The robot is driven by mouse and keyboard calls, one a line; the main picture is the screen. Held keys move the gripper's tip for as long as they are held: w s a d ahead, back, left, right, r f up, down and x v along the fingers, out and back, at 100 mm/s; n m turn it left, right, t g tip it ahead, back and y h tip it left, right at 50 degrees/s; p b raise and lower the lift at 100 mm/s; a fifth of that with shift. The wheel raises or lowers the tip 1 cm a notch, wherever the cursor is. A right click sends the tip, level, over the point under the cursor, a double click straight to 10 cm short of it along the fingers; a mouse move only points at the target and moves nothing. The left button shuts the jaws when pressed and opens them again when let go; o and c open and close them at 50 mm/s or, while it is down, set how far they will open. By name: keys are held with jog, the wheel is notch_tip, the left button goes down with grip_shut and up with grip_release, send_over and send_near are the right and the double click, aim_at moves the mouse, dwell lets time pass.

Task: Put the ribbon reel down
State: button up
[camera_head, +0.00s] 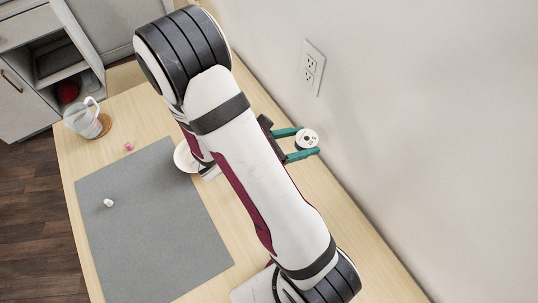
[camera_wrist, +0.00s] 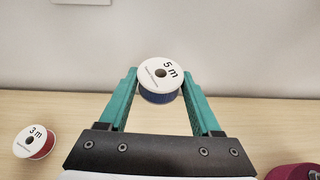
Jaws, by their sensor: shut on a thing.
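The ribbon reel (camera_wrist: 161,76) has a white round top marked "5 m" with a dark hub hole, and blue ribbon below. My gripper (camera_wrist: 161,84) is shut on it, with a green finger on either side. In the head view the reel (camera_head: 308,138) shows at the tips of my gripper (camera_head: 303,144), beside the wall at the right side of the wooden table (camera_head: 133,107). The reel is upright with its face up. I cannot tell whether its underside touches the table.
A red reel (camera_wrist: 36,141) marked "3 m" lies at left in the wrist view. The head view shows a grey mat (camera_head: 150,235), a white spool (camera_head: 109,203), a small pink item (camera_head: 128,147), a glass jug (camera_head: 83,121) and a partly hidden white dish (camera_head: 184,158). The wall (camera_head: 420,130) stands close.

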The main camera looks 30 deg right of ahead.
jog(key=shift+s+d+m+g, duration=0.3)
jog(key=shift+s+d, duration=0.45)
jog(key=shift+s, duration=0.1)
jog(key=shift+f, duration=0.2)
jog(key=w+a+f, duration=0.4)
jog(key=w, duration=0.1)
jog(key=w+a+f, duration=0.2)
jog(key=w, duration=0.1)
jog(key=shift+a+f, duration=0.15)
jog(key=shift+a, duration=0.2)
jog(key=shift+w+a+f, duration=0.1)
jog(key=shift+w+f, duration=0.05)
jog(key=shift+f, duration=0.95)
jog(key=shift+w+a+f, duration=0.1)
jog(key=shift+f, duration=0.95)
jog(key=shift+f, duration=0.1)
jog(key=o, duration=1.3)
